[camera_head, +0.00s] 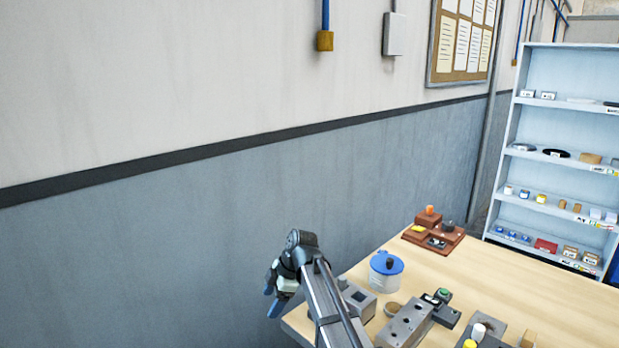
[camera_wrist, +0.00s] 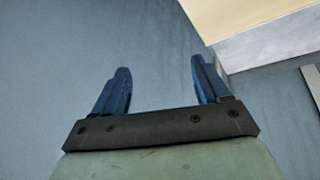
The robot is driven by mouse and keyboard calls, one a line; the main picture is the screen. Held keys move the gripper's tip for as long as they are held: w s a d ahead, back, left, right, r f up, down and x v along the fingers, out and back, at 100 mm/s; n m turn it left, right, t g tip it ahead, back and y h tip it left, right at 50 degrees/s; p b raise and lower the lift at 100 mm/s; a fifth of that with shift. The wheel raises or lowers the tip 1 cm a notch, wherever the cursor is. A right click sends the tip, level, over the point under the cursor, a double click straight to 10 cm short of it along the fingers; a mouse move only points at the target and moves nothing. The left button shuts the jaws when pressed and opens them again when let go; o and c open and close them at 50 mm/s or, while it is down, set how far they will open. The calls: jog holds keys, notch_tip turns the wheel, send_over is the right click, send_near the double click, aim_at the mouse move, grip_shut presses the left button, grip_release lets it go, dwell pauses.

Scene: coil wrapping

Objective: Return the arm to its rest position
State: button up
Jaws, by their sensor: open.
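My gripper (camera_head: 276,294) is at the left edge of the table, in front of the grey-blue lower wall. Its blue fingers point down in the head view. In the wrist view my gripper (camera_wrist: 159,93) shows two blue fingers spread wide apart with nothing between them. My arm reaches from the bottom of the head view up to the wrist and covers part of the table's left side.
On the wooden table (camera_head: 545,300) stand a white tub with a blue lid (camera_head: 386,271), a reddish-brown organizer (camera_head: 433,235), a grey holed block (camera_head: 404,324) and a grey box (camera_head: 359,299). A stocked shelf (camera_head: 555,130) stands behind at right. The table's right part is clear.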

jog(key=s+a+f+n+h, duration=0.1)
jog(key=s+a+f, duration=0.3)
jog(key=s, duration=0.3)
jog(key=s+a+f+n, duration=0.1)
jog(key=s+a+f, duration=0.25)
jog(key=s, duration=0.25)
jog(key=s+a+f+g+h, duration=0.1)
jog(key=s+a+f, duration=0.15)
jog(key=f, duration=0.55)
jog(key=s+d+f+m+g+h, duration=0.1)
jog(key=s+d+f+m, duration=0.45)
jog(key=d+f, duration=0.55)
jog(key=s+d+f+m+g+h, duration=0.2)
jog(key=s+d+f+m, duration=0.3)
jog(key=d+f, duration=0.6)
jog(key=s+d+f+m+g, duration=0.1)
jog(key=s+d+f+m, duration=0.4)
jog(key=s, duration=0.5)
jog(key=s+d+f+m+g, duration=0.1)
jog(key=s+d+f+m, duration=0.4)
jog(key=s+d+m, duration=0.3)
jog(key=shift+s+d+f+g, duration=0.25)
jog(key=shift+s+d+g, duration=0.15)
jog(key=shift+s+d, duration=0.75)
jog(key=shift+w, duration=0.1)
